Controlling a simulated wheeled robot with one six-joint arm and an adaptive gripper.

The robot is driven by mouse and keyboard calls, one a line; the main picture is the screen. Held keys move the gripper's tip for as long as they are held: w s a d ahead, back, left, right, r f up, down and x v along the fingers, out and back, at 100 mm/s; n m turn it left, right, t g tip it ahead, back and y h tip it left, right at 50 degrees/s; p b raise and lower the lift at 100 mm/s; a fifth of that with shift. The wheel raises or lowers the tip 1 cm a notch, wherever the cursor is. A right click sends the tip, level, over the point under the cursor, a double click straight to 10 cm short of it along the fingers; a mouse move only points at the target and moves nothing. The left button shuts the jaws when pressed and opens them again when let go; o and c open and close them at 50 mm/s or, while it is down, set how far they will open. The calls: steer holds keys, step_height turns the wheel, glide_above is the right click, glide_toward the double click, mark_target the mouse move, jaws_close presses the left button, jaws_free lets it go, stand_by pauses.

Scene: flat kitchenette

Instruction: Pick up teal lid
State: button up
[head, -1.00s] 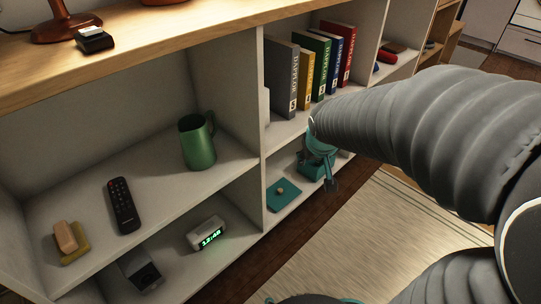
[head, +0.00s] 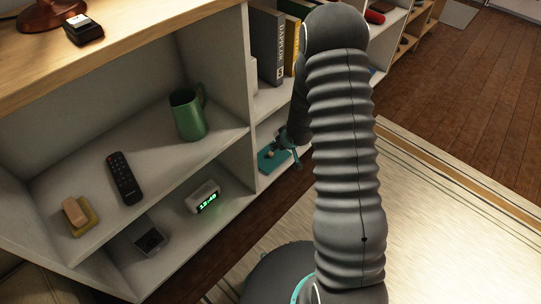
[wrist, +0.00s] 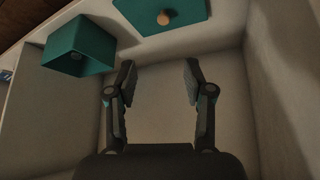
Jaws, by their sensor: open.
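The teal lid (head: 267,166) is a flat square with a small tan knob, lying on the lower shelf. In the wrist view the lid (wrist: 183,14) is at the top edge, partly cut off, beyond my fingertips. My gripper (wrist: 160,78) is open and empty, its fingers spread over bare pale shelf and apart from the lid. In the head view my gripper (head: 291,152) is beside the lid at its right, partly hidden by my arm. An open teal box (wrist: 77,46) stands left of the lid in the wrist view; my arm hides it in the head view.
A white divider (head: 239,160) stands left of the lid, with a digital clock (head: 202,197) beyond it. The shelf above holds upright books (head: 267,48) and, further left, a green mug (head: 187,115). Shelf walls close in on the gripper in the wrist view.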

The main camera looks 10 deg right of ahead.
step_height(320, 180, down, 2)
glide_toward(271, 153)
steer(key=x, duration=0.2)
steer(key=shift+f, duration=0.4)
steer(key=shift+b+x, duration=0.4)
steer(key=shift+x, duration=2.7)
steer(key=shift+w, duration=0.1)
steer(key=shift+r, duration=0.1)
jaws_close()
